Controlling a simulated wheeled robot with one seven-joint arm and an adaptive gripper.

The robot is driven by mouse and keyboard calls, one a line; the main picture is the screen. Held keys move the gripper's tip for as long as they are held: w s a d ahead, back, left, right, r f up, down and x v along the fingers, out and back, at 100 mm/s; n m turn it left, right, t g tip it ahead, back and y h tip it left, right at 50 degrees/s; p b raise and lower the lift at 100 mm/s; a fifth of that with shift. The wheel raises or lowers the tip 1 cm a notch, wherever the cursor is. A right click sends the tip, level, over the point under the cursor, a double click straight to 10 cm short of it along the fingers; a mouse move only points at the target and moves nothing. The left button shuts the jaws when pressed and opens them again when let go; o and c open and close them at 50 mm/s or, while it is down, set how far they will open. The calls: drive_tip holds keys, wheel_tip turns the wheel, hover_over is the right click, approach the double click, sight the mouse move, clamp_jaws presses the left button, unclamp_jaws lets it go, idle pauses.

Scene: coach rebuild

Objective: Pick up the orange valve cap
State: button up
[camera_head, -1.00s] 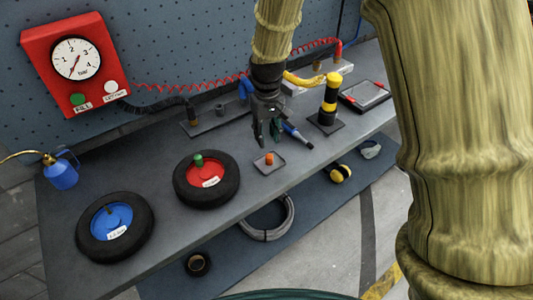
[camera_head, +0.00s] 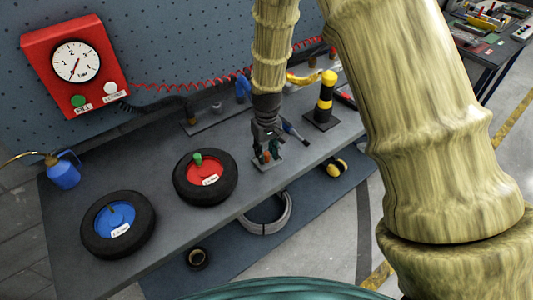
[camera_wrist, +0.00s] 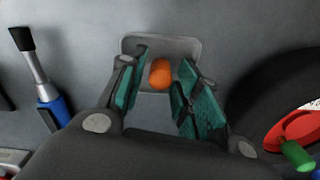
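The orange valve cap (camera_wrist: 160,72) stands on a small grey tray (camera_wrist: 185,44) on the bench, between my fingers in the wrist view. My gripper (camera_wrist: 158,88) is open, with a teal-padded finger on each side of the cap. A gap shows between the cap and the left finger; the right finger is closer, and I cannot tell if it touches. In the head view my gripper (camera_head: 268,157) points down over the tray, and its fingers partly hide the cap (camera_head: 266,157).
A wheel with a red hub (camera_head: 204,171) and green cap lies left of the tray; a blue-hubbed wheel (camera_head: 115,217) lies further left. A blue-handled brush (camera_wrist: 48,100) lies close on the other side. A black-and-yellow post (camera_head: 325,98) stands to the right. The bench's front edge is near.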

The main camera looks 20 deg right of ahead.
drive_tip(key=shift+f, duration=0.55)
drive_tip(key=c, duration=0.6)
drive_tip(key=shift+r, duration=0.1)
drive_tip(key=shift+r+b, duration=0.8)
drive_tip(key=shift+r, duration=0.7)
drive_tip(key=s+d+r+b, duration=0.1)
drive_tip(key=s+d+b, duration=0.15)
drive_tip(key=s, duration=0.45)
drive_tip(key=s+d+r+b, duration=0.1)
drive_tip(key=s+d+b, duration=0.15)
drive_tip(key=s, duration=0.55)
drive_tip(key=shift+d+r+p, duration=0.15)
drive_tip(key=shift+r+p, duration=0.95)
drive_tip(key=shift+p, duration=0.25)
drive_tip(key=shift+d+r+p, duration=0.15)
drive_tip(key=shift+r+p, duration=0.95)
drive_tip(key=shift+p, duration=0.25)
